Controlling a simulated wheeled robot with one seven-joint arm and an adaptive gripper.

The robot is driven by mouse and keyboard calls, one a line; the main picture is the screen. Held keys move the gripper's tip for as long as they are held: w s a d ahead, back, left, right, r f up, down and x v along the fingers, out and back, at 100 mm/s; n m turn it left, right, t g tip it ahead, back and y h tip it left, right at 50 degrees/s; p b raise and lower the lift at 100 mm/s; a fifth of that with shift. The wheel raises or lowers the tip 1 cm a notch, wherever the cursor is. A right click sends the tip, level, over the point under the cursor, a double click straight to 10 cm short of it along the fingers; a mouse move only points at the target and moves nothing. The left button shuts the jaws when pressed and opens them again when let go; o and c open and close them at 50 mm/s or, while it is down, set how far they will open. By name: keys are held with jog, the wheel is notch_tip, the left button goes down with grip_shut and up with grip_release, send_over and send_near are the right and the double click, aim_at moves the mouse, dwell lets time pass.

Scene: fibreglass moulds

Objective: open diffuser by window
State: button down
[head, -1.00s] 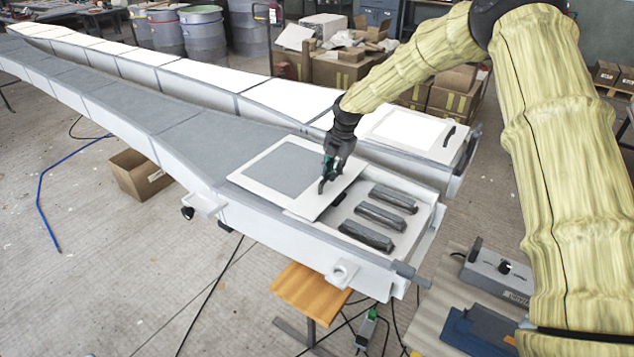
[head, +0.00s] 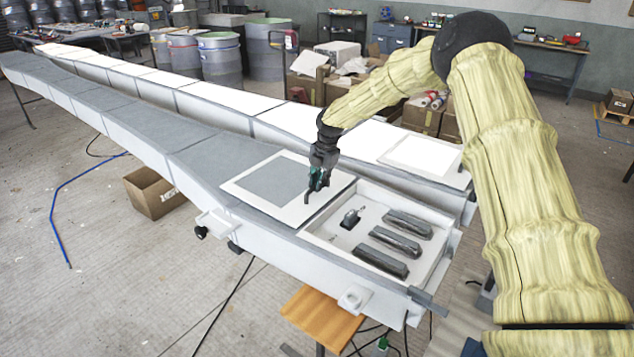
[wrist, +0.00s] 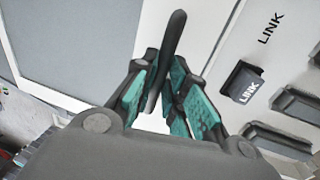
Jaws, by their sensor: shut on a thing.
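On the near long mould, a flat white panel (head: 235,188) with a grey centre lies beside an open compartment (head: 345,240). It has a thin dark handle (head: 306,198) near its right edge. My gripper (head: 316,182) is shut on this handle, which also shows upright between the teal finger pads in the wrist view (wrist: 174,38). The panel (wrist: 75,45) fills the upper left of the wrist view. The open compartment holds several dark bars (head: 395,243) and a small dark block (head: 350,219), marked LINK in the wrist view (wrist: 243,82). No window is visible.
A second long mould runs behind, with a closed white panel (head: 420,155) at its end. Cardboard boxes (head: 425,118) and metal drums (head: 220,60) stand behind it. An open carton (head: 153,192) sits on the floor at left. An orange stool (head: 320,318) stands in front.

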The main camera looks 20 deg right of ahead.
jog(key=c, duration=1.5)
grip_release()
jog(key=shift+o, duration=0.2)
notch_tip(320, 180, up, 12)
jog(key=s+d, duration=0.1)
jog(key=s, duration=0.1)
jog(key=shift+d+f, duration=0.15)
jog(key=shift+d, duration=0.05)
